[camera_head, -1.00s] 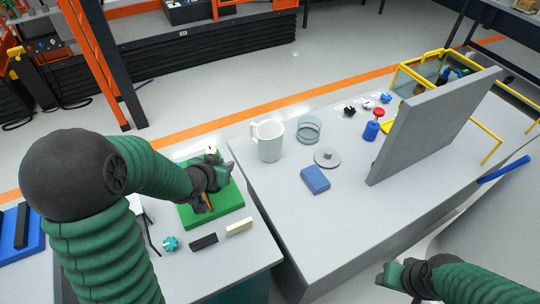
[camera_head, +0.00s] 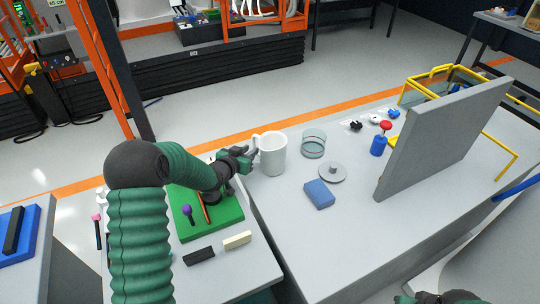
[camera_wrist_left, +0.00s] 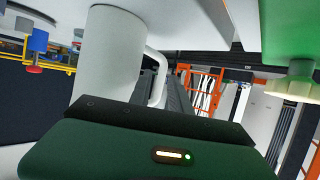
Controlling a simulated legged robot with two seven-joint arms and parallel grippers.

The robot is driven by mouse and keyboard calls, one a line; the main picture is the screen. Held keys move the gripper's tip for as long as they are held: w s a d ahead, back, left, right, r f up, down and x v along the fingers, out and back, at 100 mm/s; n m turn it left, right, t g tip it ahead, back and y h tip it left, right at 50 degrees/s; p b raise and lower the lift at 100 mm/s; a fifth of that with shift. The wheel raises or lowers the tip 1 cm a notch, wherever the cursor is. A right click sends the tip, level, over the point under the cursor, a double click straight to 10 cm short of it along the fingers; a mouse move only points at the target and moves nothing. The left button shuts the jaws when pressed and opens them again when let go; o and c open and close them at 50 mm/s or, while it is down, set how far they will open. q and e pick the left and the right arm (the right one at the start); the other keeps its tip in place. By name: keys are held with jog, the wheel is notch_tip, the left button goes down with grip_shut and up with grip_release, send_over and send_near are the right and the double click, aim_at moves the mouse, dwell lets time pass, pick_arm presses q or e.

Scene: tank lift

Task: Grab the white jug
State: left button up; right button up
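The white jug (camera_head: 272,157) stands upright near the left edge of the grey table, its handle facing left. My left gripper (camera_head: 250,160) is right beside the handle, with its tips close to it. I cannot tell whether they touch it or how far apart the fingers are. In the left wrist view the jug (camera_wrist_left: 106,58) appears upside down with its handle (camera_wrist_left: 157,78) toward the middle, just beyond the dark green gripper body. The fingers do not show clearly there. My right gripper (camera_head: 437,298) is mostly cut off at the bottom edge.
A glass beaker (camera_head: 314,144), a grey lidded disc (camera_head: 332,173) and a blue box (camera_head: 319,194) stand right of the jug. A grey upright panel (camera_head: 440,138) is farther right. A green board (camera_head: 222,214) lies on the left table below my left arm.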

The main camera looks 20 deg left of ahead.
pick_arm(q)
jog(key=x, duration=0.2)
jog(key=shift+w+d+f, duration=0.1)
jog(key=shift+w+f, duration=0.3)
jog(key=shift+w, duration=0.05)
jog(key=shift+a, duration=0.4)
jog(key=shift+c, duration=1.8)
grip_shut()
jog(key=shift+d, duration=0.2)
